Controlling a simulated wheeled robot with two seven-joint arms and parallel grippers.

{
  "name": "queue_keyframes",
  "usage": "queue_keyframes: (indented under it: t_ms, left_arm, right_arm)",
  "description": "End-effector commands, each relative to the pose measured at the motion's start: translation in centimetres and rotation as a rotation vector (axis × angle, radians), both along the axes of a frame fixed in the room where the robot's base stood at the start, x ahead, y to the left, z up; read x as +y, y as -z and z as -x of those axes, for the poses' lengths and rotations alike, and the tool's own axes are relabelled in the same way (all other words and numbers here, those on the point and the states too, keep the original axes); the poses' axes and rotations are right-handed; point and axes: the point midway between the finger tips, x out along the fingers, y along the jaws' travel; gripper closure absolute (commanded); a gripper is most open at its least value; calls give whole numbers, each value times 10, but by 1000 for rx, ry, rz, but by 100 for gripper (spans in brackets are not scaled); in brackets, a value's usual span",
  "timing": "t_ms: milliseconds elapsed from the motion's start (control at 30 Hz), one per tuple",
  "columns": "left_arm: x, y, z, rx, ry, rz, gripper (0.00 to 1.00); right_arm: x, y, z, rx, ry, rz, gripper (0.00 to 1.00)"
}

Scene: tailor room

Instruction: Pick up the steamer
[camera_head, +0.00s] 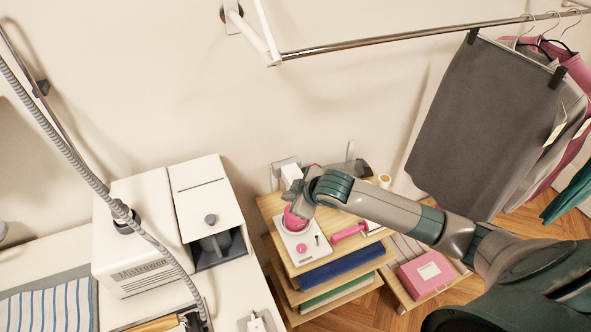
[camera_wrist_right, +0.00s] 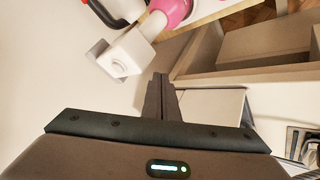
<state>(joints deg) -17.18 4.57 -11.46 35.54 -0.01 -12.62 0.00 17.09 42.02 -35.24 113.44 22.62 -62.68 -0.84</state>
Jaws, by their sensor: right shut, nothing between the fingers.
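A pink and white device, which looks like the steamer, shows in the wrist view with its square white head (camera_wrist_right: 126,57) and pink body (camera_wrist_right: 172,10). In the head view, a white block (camera_head: 291,174) that may be its head shows behind my right gripper (camera_head: 299,193). A rounded pink part (camera_head: 293,220) shows just below the gripper; the gripper and wrist hide the rest. My right gripper is shut and empty. In the wrist view its fingertips (camera_wrist_right: 160,82) are just below and right of the white head, apparently apart from it. My left gripper is not in view.
A wooden shelf unit (camera_head: 275,206) carries a white plate (camera_head: 305,252), a pink roller-like tool (camera_head: 349,233) and folded cloth (camera_head: 341,265). Skirts (camera_head: 483,120) hang right. A pink box (camera_head: 427,273) sits lower right.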

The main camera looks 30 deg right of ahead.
Motion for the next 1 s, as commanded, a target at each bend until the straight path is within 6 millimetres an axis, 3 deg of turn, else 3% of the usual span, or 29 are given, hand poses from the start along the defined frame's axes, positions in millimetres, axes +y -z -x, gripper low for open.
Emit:
queue_keyframes:
  t_ms: [33,367,600,767,867,1000]
  left_arm:
    - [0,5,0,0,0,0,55]
    - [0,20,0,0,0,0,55]
    - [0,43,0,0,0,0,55]
    - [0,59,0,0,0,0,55]
    - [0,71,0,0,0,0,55]
    - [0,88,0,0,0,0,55]
  right_arm:
    - [11,27,14,28,20,-28,100]
    - [35,145,91,165,181,-123,100]
    - [24,279,153,284,333,-144,100]
    - [9,358,183,331,389,-136,100]
    - [2,414,213,368,425,-129,100]
    - [-6,492,271,428,471,-118,100]
